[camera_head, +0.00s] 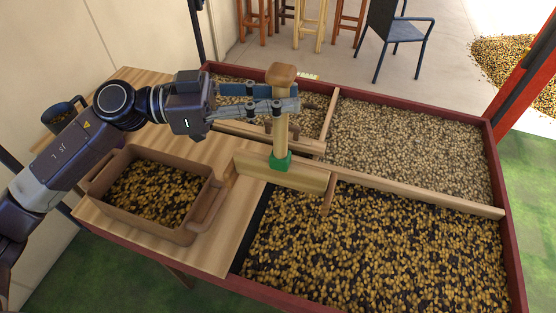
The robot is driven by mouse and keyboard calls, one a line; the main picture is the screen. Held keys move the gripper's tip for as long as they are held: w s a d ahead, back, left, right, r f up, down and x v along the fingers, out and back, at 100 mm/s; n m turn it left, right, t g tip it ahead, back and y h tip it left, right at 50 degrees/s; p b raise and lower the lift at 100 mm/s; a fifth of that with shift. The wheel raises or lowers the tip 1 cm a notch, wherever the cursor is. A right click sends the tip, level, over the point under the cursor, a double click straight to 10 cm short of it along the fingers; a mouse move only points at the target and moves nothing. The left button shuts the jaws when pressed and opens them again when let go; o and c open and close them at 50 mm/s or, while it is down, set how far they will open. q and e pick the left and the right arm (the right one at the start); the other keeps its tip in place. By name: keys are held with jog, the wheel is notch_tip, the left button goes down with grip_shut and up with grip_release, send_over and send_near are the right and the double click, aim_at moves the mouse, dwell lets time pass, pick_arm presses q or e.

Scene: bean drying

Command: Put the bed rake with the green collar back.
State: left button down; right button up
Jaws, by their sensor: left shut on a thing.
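The bed rake (281,133) has an upright wooden handle with a broad knob on top, a green collar (281,161) low down and a wooden head (303,178) below it. My left gripper (288,98) comes in from the left and is shut on the handle just under the knob. The head is near where the wooden dividers meet, by the side board's edge. A peg shows at its right end, over the dark beans. I cannot tell whether the head touches anything below. My right gripper is not in view.
The red-rimmed drying bed (508,250) holds dark beans in front and paler beans behind, split by wooden dividers (420,194). A brown bin (140,223) of beans stands on the side board (228,255). A dark pot (60,118) stands farther left. Stools and a blue chair (402,31) are behind.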

pick_arm(q)
send_over(273, 152)
jog(key=d, duration=0.2)
jog(key=f, duration=0.5)
jog(key=f+p, duration=0.1)
jog(key=f, duration=0.1)
jog(key=shift+s+a+f, duration=0.2)
jog(key=shift+a+f, duration=0.05)
jog(key=shift+f, duration=0.75)
notch_tip(273, 152, down, 4)
jog(key=shift+r, duration=0.25)
jog(key=shift+f, duration=0.4)
